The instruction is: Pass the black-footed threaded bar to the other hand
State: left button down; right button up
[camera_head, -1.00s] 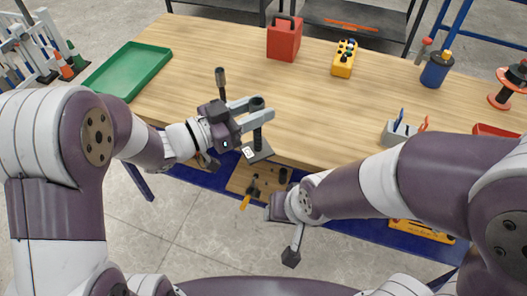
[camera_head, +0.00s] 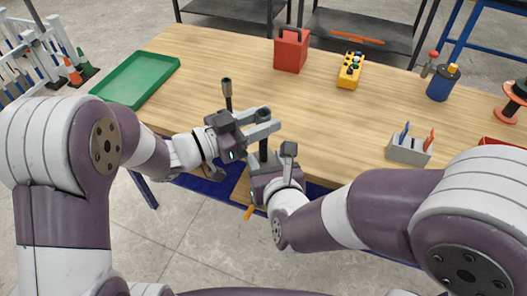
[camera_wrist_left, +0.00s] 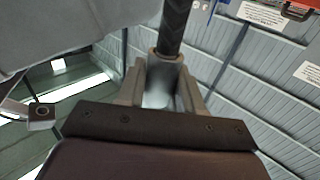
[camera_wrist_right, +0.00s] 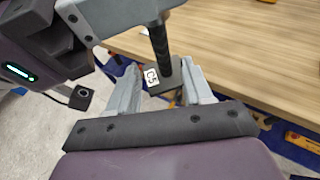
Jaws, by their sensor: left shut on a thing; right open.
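The black-footed threaded bar (camera_head: 263,150) hangs upright over the table's front edge. My left gripper (camera_head: 268,122) is shut on its upper part. In the right wrist view the dark ribbed bar (camera_wrist_right: 160,45) runs down to a black foot plate with a "C5" label (camera_wrist_right: 152,76). My right gripper (camera_wrist_right: 160,68) is open, its two fingers either side of the lower bar and foot. I cannot tell whether they touch it. The left wrist view shows the bar (camera_wrist_left: 174,28) between the left fingers (camera_wrist_left: 163,75).
The wooden table (camera_head: 200,90) holds a green tray (camera_head: 137,77), a red box (camera_head: 291,50), a yellow button box (camera_head: 350,70), a blue canister (camera_head: 443,83) and a grey pen holder (camera_head: 408,150). The table's middle is clear.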

aim_at(260, 146)
jog(key=x, duration=0.8)
grip_shut()
pick_arm(q)
jog(key=c, duration=0.6)
grip_release()
jog(key=shift+c, duration=0.2)
jog(key=shift+a, duration=0.1)
